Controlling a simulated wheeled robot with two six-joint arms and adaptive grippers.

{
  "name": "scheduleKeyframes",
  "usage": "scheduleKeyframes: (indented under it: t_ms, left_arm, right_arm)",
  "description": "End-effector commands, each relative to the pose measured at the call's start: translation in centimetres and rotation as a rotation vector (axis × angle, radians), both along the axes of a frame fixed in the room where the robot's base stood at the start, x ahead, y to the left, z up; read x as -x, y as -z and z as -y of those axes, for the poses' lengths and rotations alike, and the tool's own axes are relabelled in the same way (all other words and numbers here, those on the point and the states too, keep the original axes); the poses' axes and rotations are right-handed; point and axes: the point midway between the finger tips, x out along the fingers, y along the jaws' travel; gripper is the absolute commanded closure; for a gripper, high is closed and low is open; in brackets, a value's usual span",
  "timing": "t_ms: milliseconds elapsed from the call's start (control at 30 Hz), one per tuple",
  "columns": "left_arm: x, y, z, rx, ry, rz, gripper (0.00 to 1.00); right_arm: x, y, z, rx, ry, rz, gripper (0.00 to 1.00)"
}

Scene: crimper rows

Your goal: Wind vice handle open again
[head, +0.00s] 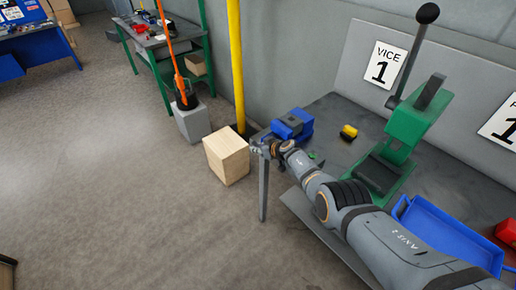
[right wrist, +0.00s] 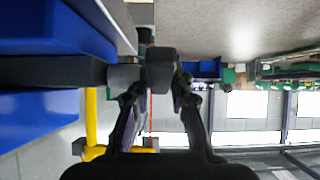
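The blue vice (head: 293,124) is on the back left corner of the grey bench. Its long grey handle bar (head: 263,190) shows as an upright strip left of my right arm in the head view. In the right wrist view, the dark screw (right wrist: 75,72) runs from the blue body (right wrist: 45,30) to a grey block-like end (right wrist: 160,65). My right gripper (head: 268,149) is at the upper end of the bar. In the wrist view its fingers (right wrist: 160,85) close in on both sides of that end and look shut on the handle. My left gripper is out of view.
A green press (head: 405,130) with a black-knobbed lever stands right of the vice. A yellow-and-black piece (head: 349,132) and a blue tray (head: 450,240) are on the bench. A wooden block (head: 227,155) and a yellow pole (head: 236,60) stand beyond. Open floor lies left.

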Motion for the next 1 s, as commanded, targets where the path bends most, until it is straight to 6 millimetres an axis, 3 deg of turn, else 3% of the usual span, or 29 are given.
scheduleKeyframes:
  t_ms: [33,167,667,1000]
  left_arm:
    - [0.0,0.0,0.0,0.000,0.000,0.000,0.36]
    - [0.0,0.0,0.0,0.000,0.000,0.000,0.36]
    - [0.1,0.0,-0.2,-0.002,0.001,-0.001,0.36]
    - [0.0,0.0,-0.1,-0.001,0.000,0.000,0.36]
  right_arm:
    - [0.1,0.1,0.0,0.001,-0.001,-0.002,0.72]
    - [0.0,0.1,0.0,0.000,-0.001,-0.001,0.57]
    - [0.3,-0.2,0.2,-0.002,-0.005,0.003,0.57]
    - [3.3,-0.4,2.4,0.001,0.003,-0.003,0.57]
